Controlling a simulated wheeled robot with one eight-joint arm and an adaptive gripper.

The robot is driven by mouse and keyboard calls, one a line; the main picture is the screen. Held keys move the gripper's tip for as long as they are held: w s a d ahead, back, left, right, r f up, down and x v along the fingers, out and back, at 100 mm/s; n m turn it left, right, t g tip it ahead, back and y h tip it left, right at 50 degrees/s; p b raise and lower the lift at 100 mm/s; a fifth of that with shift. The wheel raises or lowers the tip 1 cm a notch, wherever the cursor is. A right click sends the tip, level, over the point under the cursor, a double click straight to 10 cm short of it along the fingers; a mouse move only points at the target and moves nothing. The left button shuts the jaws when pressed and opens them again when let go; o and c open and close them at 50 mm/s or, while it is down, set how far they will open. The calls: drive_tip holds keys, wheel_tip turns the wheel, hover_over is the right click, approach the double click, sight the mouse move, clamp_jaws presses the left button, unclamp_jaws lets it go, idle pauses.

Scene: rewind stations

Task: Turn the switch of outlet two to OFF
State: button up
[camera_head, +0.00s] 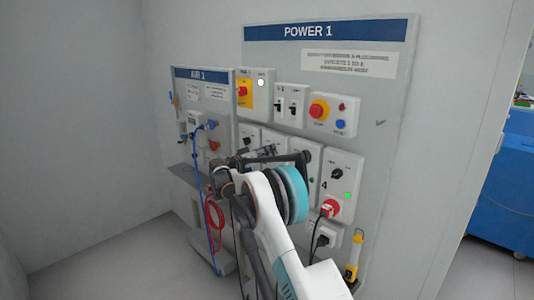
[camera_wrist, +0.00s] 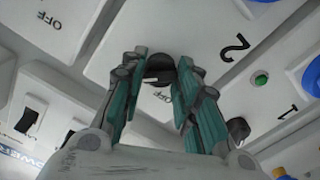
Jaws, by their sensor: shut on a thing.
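The switch of outlet two is a black rotary knob (camera_wrist: 160,66) on a light plate marked 2 (camera_wrist: 234,42) in the wrist view. My gripper (camera_wrist: 158,82) has its teal fingers closed around this knob, one on each side. An OFF label (camera_wrist: 164,97) shows on the plate between the fingers, close to the knob. The knob's pointer is hidden, so its setting cannot be told. In the head view my gripper (camera_head: 262,154) is at the row of outlet plates under the POWER 1 sign (camera_head: 307,31), and my arm hides the switch of outlet two.
Outlet one's plate, with a black knob (camera_wrist: 238,129) and green lamp (camera_wrist: 260,80), lies beside the fingers. Outlet four (camera_head: 341,184) has a red plug (camera_head: 330,208). A red emergency button (camera_head: 318,109) and rocker switches (camera_head: 291,104) sit above. Hoses (camera_head: 214,215) hang left.

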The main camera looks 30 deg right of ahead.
drive_tip(key=shift+n, duration=0.3)
drive_tip(key=n+p, duration=0.3)
drive_tip(key=n, duration=1.4)
drive_tip(key=shift+f, duration=0.1)
drive_tip(key=shift+n, duration=0.3)
drive_tip(key=o, duration=1.1)
drive_tip(key=shift+c, duration=0.2)
drive_tip(key=shift+a, duration=0.1)
drive_tip(key=v, duration=1.2)
